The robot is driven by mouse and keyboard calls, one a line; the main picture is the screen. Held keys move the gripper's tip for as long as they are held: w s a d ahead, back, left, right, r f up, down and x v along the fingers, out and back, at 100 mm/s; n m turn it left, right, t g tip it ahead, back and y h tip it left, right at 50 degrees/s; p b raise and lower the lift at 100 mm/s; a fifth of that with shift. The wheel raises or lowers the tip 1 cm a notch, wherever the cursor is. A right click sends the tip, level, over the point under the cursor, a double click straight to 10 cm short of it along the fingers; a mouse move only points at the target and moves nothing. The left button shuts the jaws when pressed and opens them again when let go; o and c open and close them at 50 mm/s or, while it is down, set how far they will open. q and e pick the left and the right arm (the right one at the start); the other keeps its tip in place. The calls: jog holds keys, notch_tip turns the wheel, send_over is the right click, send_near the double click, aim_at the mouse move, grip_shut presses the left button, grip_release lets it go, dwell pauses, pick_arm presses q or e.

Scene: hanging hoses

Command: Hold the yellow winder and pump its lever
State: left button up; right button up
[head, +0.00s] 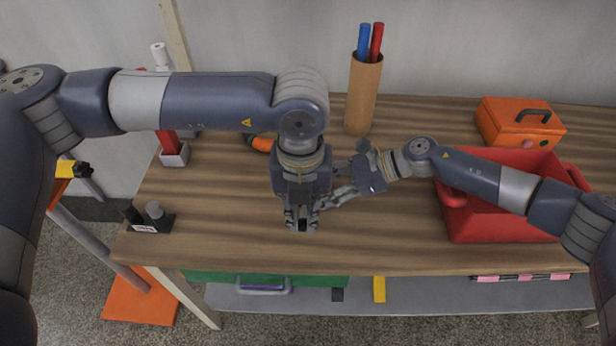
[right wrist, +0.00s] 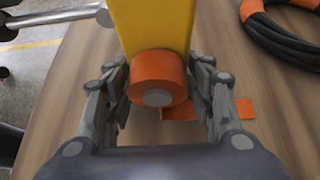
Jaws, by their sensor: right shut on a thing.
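The yellow winder (right wrist: 152,28) shows in the right wrist view as an upright yellow body with an orange round part (right wrist: 157,78) with a grey centre at its front. My right gripper (right wrist: 160,105) has a finger on each side of it and is shut on it. In the head view my right gripper (head: 334,199) reaches in from the right, close beside my left gripper (head: 302,224). My left gripper points down over the table, and whether its fingers hold anything is unclear. The winder is hidden behind my grippers in the head view, and I cannot make out its lever.
A red bin (head: 490,228) stands under my right forearm, with an orange toolbox (head: 520,122) behind it. A cardboard tube (head: 362,95) holds red and blue rods. A black-and-orange hose coil (right wrist: 280,35) lies nearby.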

pick_arm(q)
jog(key=shift+f, duration=0.45)
jog(key=shift+w+r, duration=0.1)
jog(key=shift+r, duration=2.3)
jog(key=r, duration=0.1)
jog(key=w+r, duration=0.1)
jog(key=r, duration=0.1)
jog(key=shift+w+r, duration=0.1)
jog(key=shift+r, duration=0.2)
jog(key=shift+f, duration=0.2)
jog(key=shift+s+f, duration=0.25)
jog(key=shift+f, duration=0.75)
jog(key=shift+s+f, duration=0.2)
jog(key=shift+f, duration=0.75)
